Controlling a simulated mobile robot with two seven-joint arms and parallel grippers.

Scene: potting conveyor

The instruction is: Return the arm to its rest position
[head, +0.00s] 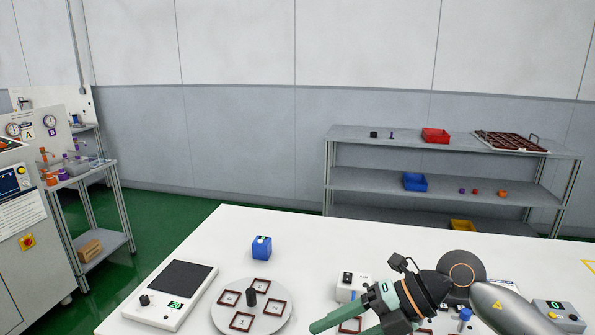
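My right arm comes in from the lower right over the white table (240,228). Its gripper (338,327) has green fingers pointing to the left, low in the picture. The fingers stand apart, with a dark red square frame (350,326) showing between them, and I see nothing held. The lower finger is partly cut off by the bottom edge. My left gripper is not in view.
A round plate (222,316) with several square frames, a scale (172,290) and a blue block (262,247) are left of the gripper. A white device (350,287) stands close behind it; a grey box (560,316) is far right. Shelves (340,180) stand behind.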

